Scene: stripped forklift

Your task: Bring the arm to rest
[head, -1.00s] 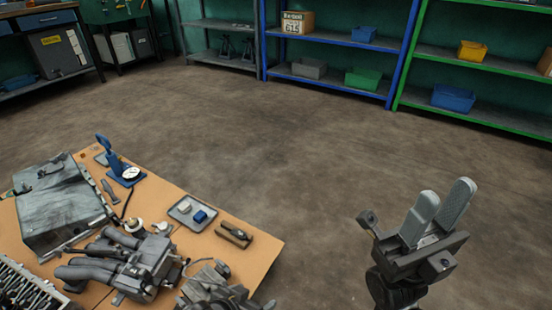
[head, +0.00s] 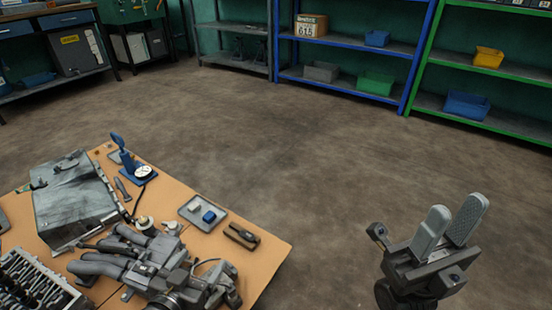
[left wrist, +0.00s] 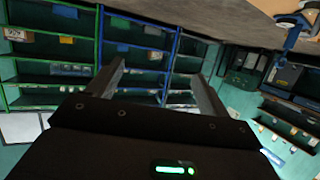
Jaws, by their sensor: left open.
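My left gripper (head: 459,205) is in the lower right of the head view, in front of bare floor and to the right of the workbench. Its two grey fingers point up and away, apart, with nothing between them. In the left wrist view the same gripper (left wrist: 157,72) shows open and empty, with shelves beyond its fingers. It touches nothing that I can see. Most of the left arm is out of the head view. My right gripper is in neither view.
An orange-brown bench top (head: 262,262) at lower left carries engine parts (head: 150,265), a grey metal case (head: 75,205), a blue gauge stand (head: 137,172) and a small tray (head: 190,211). Blue and green shelves (head: 425,60) stand at the back. The floor (head: 300,150) between is clear.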

